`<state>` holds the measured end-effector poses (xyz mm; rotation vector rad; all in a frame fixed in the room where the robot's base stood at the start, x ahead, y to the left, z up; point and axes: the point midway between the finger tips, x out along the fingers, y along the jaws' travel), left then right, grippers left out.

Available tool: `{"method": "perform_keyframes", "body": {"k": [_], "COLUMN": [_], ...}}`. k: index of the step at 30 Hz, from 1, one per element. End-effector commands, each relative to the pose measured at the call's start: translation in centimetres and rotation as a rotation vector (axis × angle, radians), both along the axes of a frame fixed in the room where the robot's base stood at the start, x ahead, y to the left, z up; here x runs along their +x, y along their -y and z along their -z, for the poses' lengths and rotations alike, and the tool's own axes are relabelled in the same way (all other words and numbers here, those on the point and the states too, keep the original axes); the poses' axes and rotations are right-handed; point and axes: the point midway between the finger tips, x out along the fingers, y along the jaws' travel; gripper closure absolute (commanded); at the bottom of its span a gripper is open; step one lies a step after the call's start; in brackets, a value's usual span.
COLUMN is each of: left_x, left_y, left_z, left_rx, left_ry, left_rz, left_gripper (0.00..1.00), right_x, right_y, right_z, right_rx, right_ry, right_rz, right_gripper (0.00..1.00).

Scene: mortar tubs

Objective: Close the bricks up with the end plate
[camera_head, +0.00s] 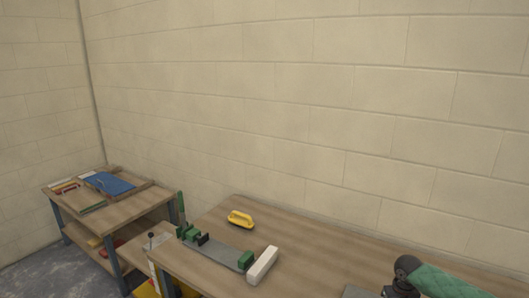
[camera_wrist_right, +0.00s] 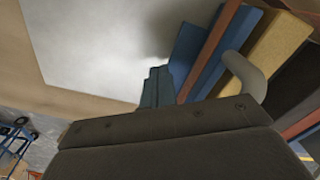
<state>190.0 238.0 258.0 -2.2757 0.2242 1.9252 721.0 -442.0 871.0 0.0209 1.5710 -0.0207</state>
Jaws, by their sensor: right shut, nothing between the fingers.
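In the right wrist view, several upright slabs stand side by side at the upper right: blue (camera_wrist_right: 195,45), red-brown (camera_wrist_right: 212,45) and yellow (camera_wrist_right: 268,45), with a dark one at the right edge. I take them for the bricks. My right gripper (camera_wrist_right: 160,120) fills the lower middle of this view as a dark, screwed body; it is shut and empty. A grey curved bar (camera_wrist_right: 245,72) rises beside the slabs; I cannot tell whether it belongs to the end plate. The slabs cannot be made out in the head view. My left gripper is out of view.
On the wooden bench (camera_head: 215,272) lie a yellow-handled tool (camera_head: 240,218), a grey rail with green fittings (camera_head: 217,252) and a white block (camera_head: 262,265). A side shelf (camera_head: 140,203) holds a blue item (camera_head: 108,184). A block wall bounds the back.

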Motion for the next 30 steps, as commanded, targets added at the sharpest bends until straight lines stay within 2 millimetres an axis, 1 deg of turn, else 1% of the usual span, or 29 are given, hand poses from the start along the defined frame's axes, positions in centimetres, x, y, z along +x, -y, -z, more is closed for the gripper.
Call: {"method": "perform_keyframes", "body": {"k": [21,30], "left_x": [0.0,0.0], "left_y": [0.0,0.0], "left_z": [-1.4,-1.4], "left_rx": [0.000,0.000], "left_ry": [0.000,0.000], "left_rz": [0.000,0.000], "left_gripper": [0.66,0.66], "right_x": [0.0,0.0], "right_y": [0.0,0.0], "right_z": [-1.7,-1.8], "right_rx": [0.000,0.000], "right_ry": [0.000,0.000], "right_rz": [0.000,0.000], "right_gripper": [1.00,1.00]}}
